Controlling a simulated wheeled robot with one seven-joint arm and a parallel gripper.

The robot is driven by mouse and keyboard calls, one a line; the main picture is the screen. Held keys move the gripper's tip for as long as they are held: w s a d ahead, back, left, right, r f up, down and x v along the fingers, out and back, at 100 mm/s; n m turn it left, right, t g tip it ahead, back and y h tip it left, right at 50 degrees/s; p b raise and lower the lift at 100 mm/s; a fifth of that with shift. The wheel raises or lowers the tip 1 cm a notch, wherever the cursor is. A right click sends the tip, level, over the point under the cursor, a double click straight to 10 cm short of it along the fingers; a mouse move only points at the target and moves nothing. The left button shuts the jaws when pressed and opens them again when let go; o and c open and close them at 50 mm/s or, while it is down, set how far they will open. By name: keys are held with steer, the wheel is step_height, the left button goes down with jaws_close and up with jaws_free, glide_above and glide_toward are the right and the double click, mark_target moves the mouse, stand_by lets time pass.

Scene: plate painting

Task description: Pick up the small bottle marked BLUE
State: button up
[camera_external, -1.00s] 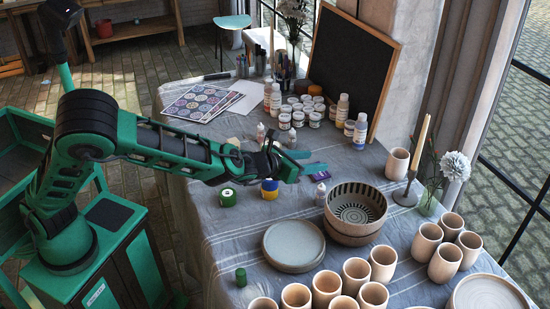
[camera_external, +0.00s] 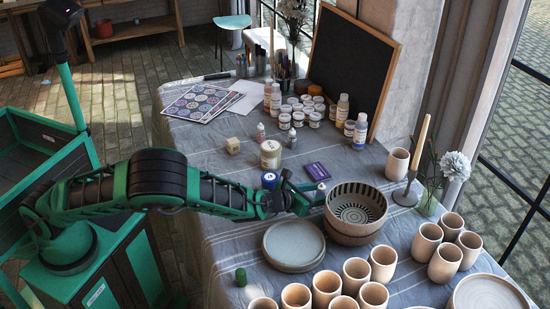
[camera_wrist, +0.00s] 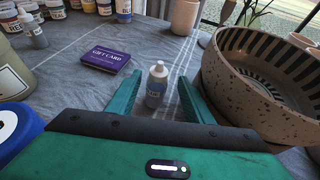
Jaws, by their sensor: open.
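A small bottle (camera_wrist: 157,84) with a white cap and a blue label stands upright on the cloth in the wrist view. The label is too small to read. In the external view only its top (camera_external: 321,188) shows near the fingers. My gripper (camera_wrist: 160,90) is open, with its green fingers to the left and right of the bottle and nothing held. The bottle stands near the level of the fingertips, apart from both. In the external view my gripper (camera_external: 316,193) is low over the table, just left of the striped bowl.
The speckled striped bowl (camera_wrist: 245,85) is close on the right of my gripper. A purple gift card box (camera_wrist: 106,56) lies behind left. A blue-lidded jar (camera_wrist: 12,125) is near on the left.

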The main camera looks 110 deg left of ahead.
steer(key=shift+x, duration=2.8)
steer(key=shift+s+a, duration=0.1)
steer(key=shift+s, duration=0.05)
steer(key=c, duration=1.1)
